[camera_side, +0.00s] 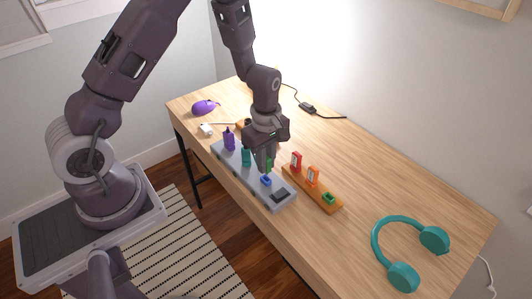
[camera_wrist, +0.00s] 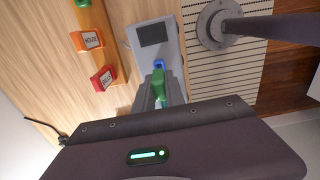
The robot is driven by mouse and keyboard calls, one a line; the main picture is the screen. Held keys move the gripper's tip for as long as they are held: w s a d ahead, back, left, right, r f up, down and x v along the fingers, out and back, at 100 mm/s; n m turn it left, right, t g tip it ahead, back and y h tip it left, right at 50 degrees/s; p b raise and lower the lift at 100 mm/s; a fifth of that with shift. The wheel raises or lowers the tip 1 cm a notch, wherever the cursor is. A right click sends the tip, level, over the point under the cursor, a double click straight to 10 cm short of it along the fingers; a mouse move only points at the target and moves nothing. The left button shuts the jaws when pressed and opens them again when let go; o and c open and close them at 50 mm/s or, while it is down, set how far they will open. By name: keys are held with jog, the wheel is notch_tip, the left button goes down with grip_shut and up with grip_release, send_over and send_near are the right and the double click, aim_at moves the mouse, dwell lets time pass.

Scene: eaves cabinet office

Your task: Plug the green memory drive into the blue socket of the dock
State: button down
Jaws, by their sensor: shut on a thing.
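My gripper (camera_side: 264,160) is shut on the green memory drive (camera_side: 269,166), which points down over the dock. In the wrist view the green drive (camera_wrist: 158,84) sits between the fingers, and its end overlaps the blue socket (camera_wrist: 158,64). The blue socket (camera_side: 266,180) is on the grey dock (camera_side: 284,199), just below the drive in the side view. I cannot tell whether the drive's tip touches the socket. The dock (camera_wrist: 168,45) runs under the gripper in the wrist view.
An orange rack (camera_side: 318,194) beside the dock holds a red drive (camera_side: 296,160) and an orange drive (camera_side: 313,176); its green slot (camera_side: 329,198) is empty.

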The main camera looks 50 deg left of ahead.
jog(key=shift+f, duration=0.45)
jog(key=shift+f, duration=1.25)
dwell(1.0)
jog(key=c, duration=1.3)
grip_release()
jog(key=shift+r, duration=0.1)
notch_tip(320, 180, up, 7)
